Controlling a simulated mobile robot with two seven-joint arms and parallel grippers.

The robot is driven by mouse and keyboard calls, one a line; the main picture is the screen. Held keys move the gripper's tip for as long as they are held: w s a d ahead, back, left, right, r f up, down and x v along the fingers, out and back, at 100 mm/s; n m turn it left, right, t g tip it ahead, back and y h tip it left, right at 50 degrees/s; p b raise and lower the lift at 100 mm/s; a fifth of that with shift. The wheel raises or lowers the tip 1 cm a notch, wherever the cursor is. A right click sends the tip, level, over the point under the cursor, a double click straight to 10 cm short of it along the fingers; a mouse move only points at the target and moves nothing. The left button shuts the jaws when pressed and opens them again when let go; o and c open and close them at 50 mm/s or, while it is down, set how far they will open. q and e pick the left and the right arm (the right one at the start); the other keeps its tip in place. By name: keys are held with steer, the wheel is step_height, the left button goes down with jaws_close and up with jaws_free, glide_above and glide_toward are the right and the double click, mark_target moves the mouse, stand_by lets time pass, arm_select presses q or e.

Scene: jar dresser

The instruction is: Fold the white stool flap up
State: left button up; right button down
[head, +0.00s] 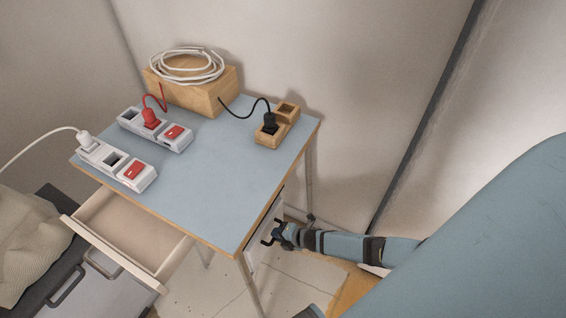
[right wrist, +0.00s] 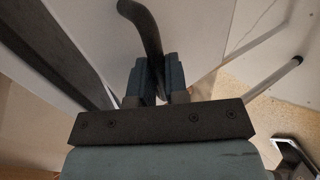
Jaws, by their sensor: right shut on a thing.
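A white panel (head: 276,213), which looks like the white flap, hangs steeply beside the right edge of the blue-topped table. My right gripper (head: 275,236) is beside it, below the tabletop. In the right wrist view, my right gripper (right wrist: 156,78) is shut on a dark curved handle (right wrist: 144,25), with a finger on each side. A pale panel surface (right wrist: 198,28) lies behind the handle there. The gripper hides part of the panel, and I cannot see how the handle joins it. My left gripper is not in view.
The blue tabletop (head: 215,160) carries white power strips (head: 130,174), a wooden socket block (head: 285,122) and a wooden box (head: 205,96) with coiled white cable. An open drawer (head: 125,235) sticks out at the front left. Table legs stand near my right gripper.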

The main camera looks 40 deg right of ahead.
steer(key=shift+w+a+r, duration=0.3)
steer(key=shift+w+r, duration=0.1)
steer(key=shift+w, duration=0.25)
steer(key=shift+a, duration=0.1)
steer(key=c, duration=1.1)
jaws_free()
steer(key=shift+w, duration=0.1)
steer(key=shift+c, duration=0.2)
steer(key=shift+s+r, duration=0.15)
steer(key=shift+s, duration=0.05)
arm_select(q)
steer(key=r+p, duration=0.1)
steer(key=p, duration=0.2)
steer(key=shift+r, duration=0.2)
arm_select(e)
steer(key=v, duration=1.3)
steer(key=shift+s+d, duration=0.35)
steer(key=shift+d, duration=0.05)
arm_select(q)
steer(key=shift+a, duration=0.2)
